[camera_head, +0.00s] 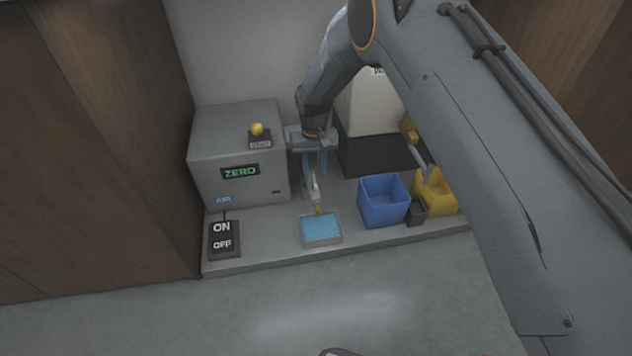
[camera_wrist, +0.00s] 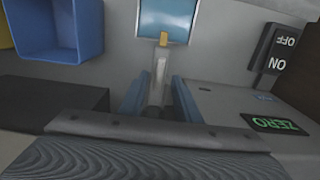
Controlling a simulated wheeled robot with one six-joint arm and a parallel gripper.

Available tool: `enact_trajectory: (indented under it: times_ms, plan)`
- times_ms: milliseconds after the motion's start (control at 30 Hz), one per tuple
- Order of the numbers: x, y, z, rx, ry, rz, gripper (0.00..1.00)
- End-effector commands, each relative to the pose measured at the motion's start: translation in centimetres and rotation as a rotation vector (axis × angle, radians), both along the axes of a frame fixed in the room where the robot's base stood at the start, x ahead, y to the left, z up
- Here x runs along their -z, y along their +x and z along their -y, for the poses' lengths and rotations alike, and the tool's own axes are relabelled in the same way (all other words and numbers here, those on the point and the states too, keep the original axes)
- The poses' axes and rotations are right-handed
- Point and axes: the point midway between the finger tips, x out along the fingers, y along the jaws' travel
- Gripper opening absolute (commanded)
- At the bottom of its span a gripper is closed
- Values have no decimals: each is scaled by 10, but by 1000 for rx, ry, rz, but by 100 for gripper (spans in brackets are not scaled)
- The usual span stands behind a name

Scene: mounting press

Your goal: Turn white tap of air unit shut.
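The air unit (camera_head: 240,170) is the grey box at the left of the bench, with a green ZERO display (camera_head: 240,171) and a blue AIR label. My gripper (camera_head: 315,172) points down just right of it, behind a small blue-floored tray. A slim whitish piece with a brass tip (camera_head: 318,210) shows at the fingertips. In the wrist view this whitish piece (camera_wrist: 158,80) lies between the two blue-grey fingers (camera_wrist: 160,92). I cannot tell whether it is the white tap, nor whether the fingers touch it. No other white tap is clearly visible.
A yellow knob (camera_head: 257,129) sits on the air unit. An ON/OFF switch (camera_head: 223,239) lies in front of it. The shallow tray (camera_head: 321,243) is below my gripper. A blue bin (camera_head: 383,201) and a yellow bin (camera_head: 436,192) stand to the right.

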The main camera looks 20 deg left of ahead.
Motion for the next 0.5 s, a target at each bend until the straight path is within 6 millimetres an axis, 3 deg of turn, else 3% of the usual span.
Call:
enact_trajectory:
  times_ms: [200,500]
  plan:
    - [37,1,1,1,0,0,30]
    - [46,2,2,4,1,1,30]
